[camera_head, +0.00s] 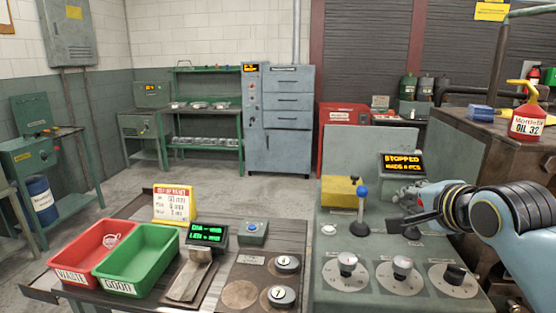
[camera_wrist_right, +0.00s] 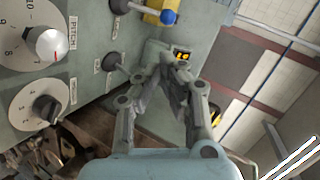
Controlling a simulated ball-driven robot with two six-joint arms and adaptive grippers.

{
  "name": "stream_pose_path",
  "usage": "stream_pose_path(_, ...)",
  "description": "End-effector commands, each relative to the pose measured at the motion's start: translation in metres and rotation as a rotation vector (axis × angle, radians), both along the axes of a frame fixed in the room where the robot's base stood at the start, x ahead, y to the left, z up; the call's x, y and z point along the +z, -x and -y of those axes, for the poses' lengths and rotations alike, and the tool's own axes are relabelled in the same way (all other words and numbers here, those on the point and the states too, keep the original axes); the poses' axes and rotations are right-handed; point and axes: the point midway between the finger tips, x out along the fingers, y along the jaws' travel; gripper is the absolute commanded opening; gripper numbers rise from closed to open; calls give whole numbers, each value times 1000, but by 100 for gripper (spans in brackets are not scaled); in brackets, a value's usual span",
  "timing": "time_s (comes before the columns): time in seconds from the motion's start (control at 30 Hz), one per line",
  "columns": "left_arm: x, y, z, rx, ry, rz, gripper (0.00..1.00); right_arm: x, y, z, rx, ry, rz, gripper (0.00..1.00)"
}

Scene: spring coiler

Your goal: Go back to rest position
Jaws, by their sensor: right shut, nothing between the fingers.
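My right gripper (camera_head: 402,221) comes in from the right in the head view, with its fingers pointing left over the green machine's control panel (camera_head: 328,271). It is shut and empty. In the right wrist view its fingers (camera_wrist_right: 172,72) come together in front of the panel. A blue-knobbed lever (camera_head: 361,205) stands upright to the left of the gripper, apart from it. Behind the gripper is a display (camera_head: 403,164) reading STOPPED. Part of the panel behind my right arm is hidden. My left gripper is not in view.
Three dials, including a middle one (camera_head: 402,268), sit on the panel's front. A red oil can (camera_head: 527,122) stands at right.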

Motion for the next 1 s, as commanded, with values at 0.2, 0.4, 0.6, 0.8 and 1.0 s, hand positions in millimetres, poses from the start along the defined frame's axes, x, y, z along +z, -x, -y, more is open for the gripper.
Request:
stream_pose_path(0.2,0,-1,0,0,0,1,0,-77,137,-6,339,512,-353,0)
stream_pose_path(0.4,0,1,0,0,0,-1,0,-100,225,-8,632,774,-544,0)
stream_pose_path(0.6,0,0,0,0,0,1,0,-107,294,-8,896,933,-669,0)
stream_pose_path(0.8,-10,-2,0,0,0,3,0,-138,326,-6,1062,1002,-737,0)
stream_pose_path(1.0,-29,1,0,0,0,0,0,-209,317,-1,1066,987,-756,0)
